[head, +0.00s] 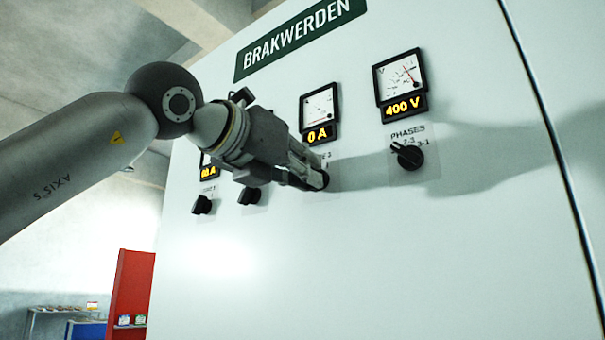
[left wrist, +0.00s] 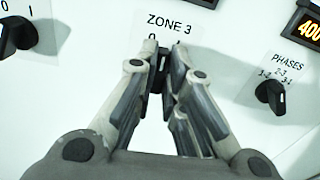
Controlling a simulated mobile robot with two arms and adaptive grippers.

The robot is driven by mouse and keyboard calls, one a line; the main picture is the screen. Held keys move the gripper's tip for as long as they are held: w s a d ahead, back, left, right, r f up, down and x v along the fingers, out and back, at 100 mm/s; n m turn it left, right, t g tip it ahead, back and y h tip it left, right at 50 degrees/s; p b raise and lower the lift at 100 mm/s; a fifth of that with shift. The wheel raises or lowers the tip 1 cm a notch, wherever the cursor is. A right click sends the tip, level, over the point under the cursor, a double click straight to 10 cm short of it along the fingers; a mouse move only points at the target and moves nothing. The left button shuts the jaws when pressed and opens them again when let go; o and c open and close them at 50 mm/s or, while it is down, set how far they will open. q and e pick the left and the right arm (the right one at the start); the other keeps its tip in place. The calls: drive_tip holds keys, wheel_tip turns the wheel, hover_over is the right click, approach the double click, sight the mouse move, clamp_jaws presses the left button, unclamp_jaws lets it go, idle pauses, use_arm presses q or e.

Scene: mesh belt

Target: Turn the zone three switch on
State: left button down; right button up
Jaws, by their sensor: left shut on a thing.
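The zone three switch is a small black rotary knob on the pale cabinet front, mostly hidden by my gripper in the head view (head: 325,181). In the left wrist view, its dark knob (left wrist: 158,72) shows between the fingertips, below the ZONE 3 label (left wrist: 169,23) with its 0 and 1 marks. Which mark it points to is hard to tell. My left gripper (head: 316,177) is shut on this knob, its fingers on either side. The meter above (head: 320,112) reads 0 A. My right gripper is not in view.
The PHASES knob (head: 407,155) is right of my gripper, below a 400 V meter (head: 401,82). Two other black knobs (head: 202,205) (head: 250,196) are to the left. The cabinet front (head: 430,260) below is bare. A red panel (head: 134,290) stands behind at left.

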use_arm(q)
drive_tip(key=m, duration=0.6)
drive_tip(key=shift+d+p, duration=0.1)
drive_tip(key=shift+p, duration=0.25)
drive_tip(key=shift+m, duration=0.4)
drive_tip(key=c, duration=1.5)
unclamp_jaws()
drive_tip(key=shift+s, duration=0.15)
drive_tip(key=v, duration=1.2)
